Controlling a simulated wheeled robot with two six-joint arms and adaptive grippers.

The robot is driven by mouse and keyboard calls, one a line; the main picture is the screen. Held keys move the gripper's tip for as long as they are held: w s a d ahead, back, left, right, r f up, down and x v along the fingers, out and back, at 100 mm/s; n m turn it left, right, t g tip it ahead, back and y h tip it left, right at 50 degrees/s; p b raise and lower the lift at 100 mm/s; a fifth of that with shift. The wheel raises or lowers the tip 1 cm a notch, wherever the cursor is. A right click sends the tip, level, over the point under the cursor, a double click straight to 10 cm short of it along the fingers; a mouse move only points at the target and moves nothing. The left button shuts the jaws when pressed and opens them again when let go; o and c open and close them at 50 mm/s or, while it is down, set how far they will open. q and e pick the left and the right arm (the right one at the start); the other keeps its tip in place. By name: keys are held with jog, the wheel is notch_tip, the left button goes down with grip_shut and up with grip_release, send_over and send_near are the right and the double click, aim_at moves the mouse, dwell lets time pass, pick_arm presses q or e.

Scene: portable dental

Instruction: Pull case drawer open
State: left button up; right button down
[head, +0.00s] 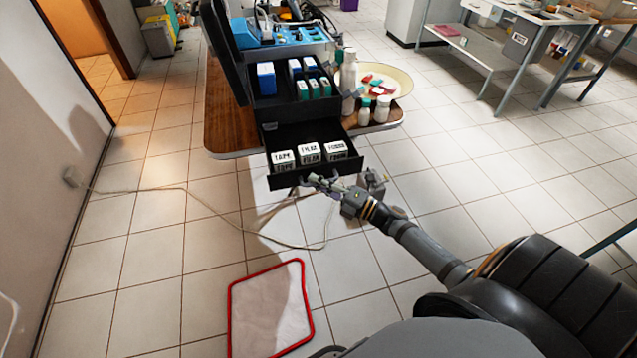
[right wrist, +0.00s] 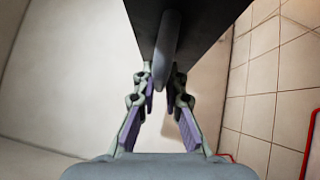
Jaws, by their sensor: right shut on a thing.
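The black case (head: 285,107) stands on a small wooden table, with its bottom drawer (head: 315,169) pulled out toward me. Several white labelled boxes (head: 311,154) sit in that drawer. My right gripper (head: 315,181) is at the drawer's front, shut on its handle. The right wrist view shows the handle (right wrist: 168,50) as a grey bar reaching the fingertips (right wrist: 160,80), under the dark drawer (right wrist: 205,22). The fingers partly hide the handle in the head view. My left gripper is not in view.
White bottles (head: 382,108) and a round tray (head: 398,79) stand on the wooden table (head: 228,125) beside the case. A cable (head: 215,195) runs over the tiled floor. A red-edged mat (head: 271,308) lies in front.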

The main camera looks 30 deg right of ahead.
jog(key=c, duration=1.7)
grip_release()
jog(key=shift+s+d, duration=0.1)
jog(key=shift+d, duration=0.05)
jog(key=v, duration=1.1)
jog(key=shift+s+d+f, duration=0.15)
jog(key=shift+s+d, duration=0.05)
jog(key=shift+s, duration=0.1)
